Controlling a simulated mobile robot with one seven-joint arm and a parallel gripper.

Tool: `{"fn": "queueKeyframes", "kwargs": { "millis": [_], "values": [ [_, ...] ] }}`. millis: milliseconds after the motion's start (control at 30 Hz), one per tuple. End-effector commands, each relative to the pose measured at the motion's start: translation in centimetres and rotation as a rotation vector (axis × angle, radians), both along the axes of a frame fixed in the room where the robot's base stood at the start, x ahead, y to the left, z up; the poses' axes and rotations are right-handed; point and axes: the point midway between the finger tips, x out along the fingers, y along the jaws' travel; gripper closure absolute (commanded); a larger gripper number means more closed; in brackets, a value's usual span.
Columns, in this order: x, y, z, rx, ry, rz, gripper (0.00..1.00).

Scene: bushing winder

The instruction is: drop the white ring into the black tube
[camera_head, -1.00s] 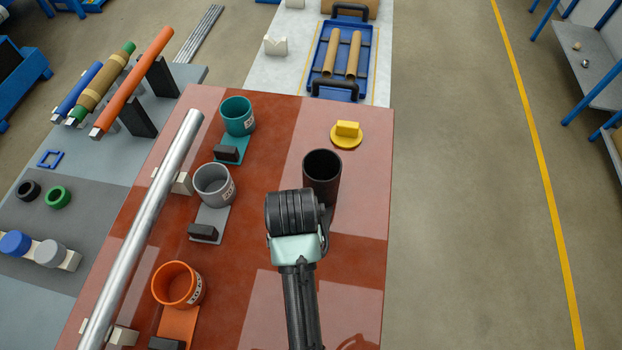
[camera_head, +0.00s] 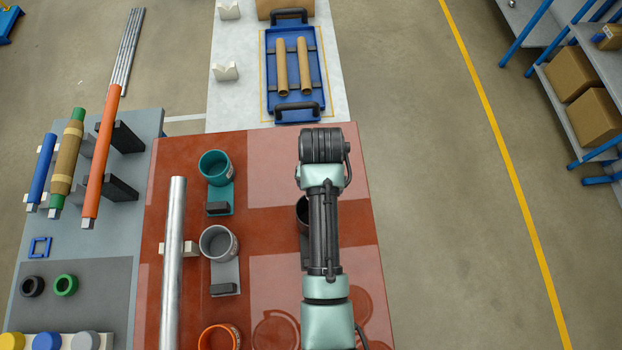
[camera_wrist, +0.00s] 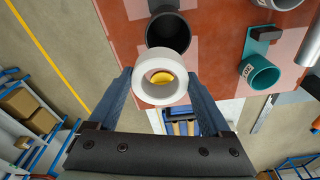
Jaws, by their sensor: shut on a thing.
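The white ring (camera_wrist: 141,76) is held between the two fingers of my gripper (camera_wrist: 159,78) in the wrist view. Its open hole faces the camera, and a yellow part shows through it. The black tube (camera_wrist: 168,33) stands on the red board just above the ring in that picture, its dark mouth open. The ring's upper rim appears next to the tube's lower edge; they do not look lined up. In the head view, my arm covers most of the tube (camera_head: 301,213), and the ring and fingertips are hidden.
A teal cup (camera_head: 214,168), a grey cup (camera_head: 218,243) and an orange cup (camera_head: 219,338) stand left of my arm. A long silver bar (camera_head: 173,265) lies beyond them. A blue tray (camera_head: 294,72) with brown tubes lies past the board. Open floor is at right.

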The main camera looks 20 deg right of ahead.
Motion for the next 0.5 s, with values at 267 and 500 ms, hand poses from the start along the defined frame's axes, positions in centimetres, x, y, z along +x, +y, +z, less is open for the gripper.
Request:
{"fn": "queueKeyframes", "kwargs": {
  "millis": [267,500],
  "values": [
    [-0.1,0.0,-3.3,0.000,0.001,0.001,0.74],
    [0.0,0.1,-5.6,-0.001,-0.001,0.002,0.74]
  ]
}}
